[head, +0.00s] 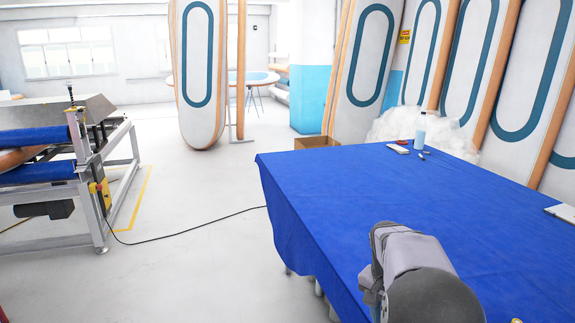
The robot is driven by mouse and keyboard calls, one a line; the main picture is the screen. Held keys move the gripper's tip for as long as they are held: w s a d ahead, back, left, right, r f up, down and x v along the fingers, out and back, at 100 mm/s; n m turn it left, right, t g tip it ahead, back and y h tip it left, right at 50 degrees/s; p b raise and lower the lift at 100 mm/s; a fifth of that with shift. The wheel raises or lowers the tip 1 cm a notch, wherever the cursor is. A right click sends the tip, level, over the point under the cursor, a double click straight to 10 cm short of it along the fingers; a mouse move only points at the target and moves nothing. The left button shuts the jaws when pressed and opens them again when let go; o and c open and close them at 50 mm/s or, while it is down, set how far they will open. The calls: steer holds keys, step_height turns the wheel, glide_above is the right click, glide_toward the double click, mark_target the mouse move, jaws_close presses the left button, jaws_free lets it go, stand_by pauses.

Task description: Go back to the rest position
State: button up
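Part of my own arm, grey and black, shows at the bottom of the head view, over the near part of the blue-covered table (330,200). I cannot make out the fingers of my gripper. Nothing held can be seen.
A white pad (562,212) lies at the right edge. The table's middle is clear. A roller machine (75,165) stands left; inflatable boards (200,75) stand upright behind.

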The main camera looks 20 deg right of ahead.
steer(key=s+a+f+n, duration=0.2)
steer(key=s+a+n, duration=0.2)
steer(key=a, duration=0.4)
steer(key=s+a+f+n+y, duration=0.1)
steer(key=s+a+f+n, duration=0.2)
steer(key=a, duration=0.5)
steer(key=s+a+f+n+y, duration=0.1)
steer(key=s+a+f+n, duration=0.1)
steer(key=s+a+n, duration=0.4)
steer(key=shift+a+f, duration=0.25)
steer(key=shift+a, duration=0.95)
